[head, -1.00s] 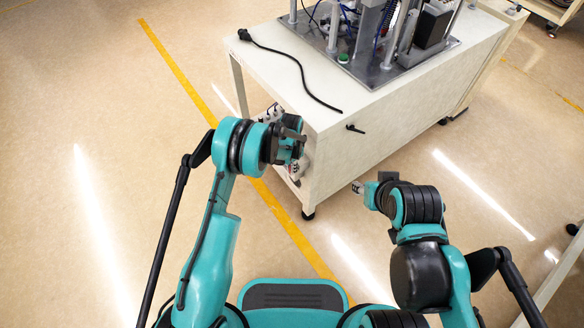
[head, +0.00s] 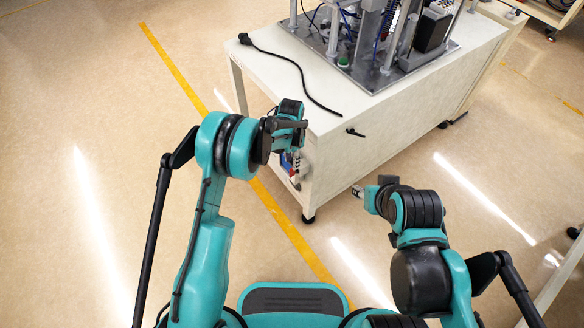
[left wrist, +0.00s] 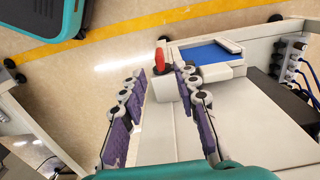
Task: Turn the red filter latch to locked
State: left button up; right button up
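The red filter latch (left wrist: 160,60) shows in the left wrist view as a narrow upright red piece on a white block (left wrist: 166,86), beside a blue-topped part (left wrist: 209,53). My left gripper (left wrist: 160,72) is open, its two purple-padded fingers spread, with the latch between and just past the fingertips; I see no contact. In the head view my left gripper (head: 291,168) is at the near left end of the white cabinet, and the latch cannot be made out clearly there. My right gripper (head: 358,191) is small, in front of the cabinet, away from the latch; its fingers are unclear.
The white cabinet (head: 375,135) carries a machine on a metal plate (head: 366,72). A black cable (head: 290,62) lies on its top and a small black handle (head: 355,132) sticks out of its side. Floor to the left, with a yellow line (head: 176,70), is clear.

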pick_arm(q)
jog(key=shift+r, duration=2.15)
jog(key=s+a+r+n+t, duration=0.25)
jog(key=s+a+r, duration=0.25)
jog(key=r, duration=0.5)
jog(key=s+a+r+n+t, duration=0.1)
jog(key=s+a+r+n, duration=0.3)
jog(key=r, duration=0.5)
jog(key=s+a+r+n+t, duration=0.1)
jog(key=s+a, duration=0.3)
jog(key=s, duration=0.5)
jog(key=s+a+r+n+t, duration=0.1)
jog(key=s+a+n+t, duration=0.2)
jog(key=s, duration=0.6)
jog(key=shift+a+r, duration=0.3)
jog(key=shift+a, duration=0.05)
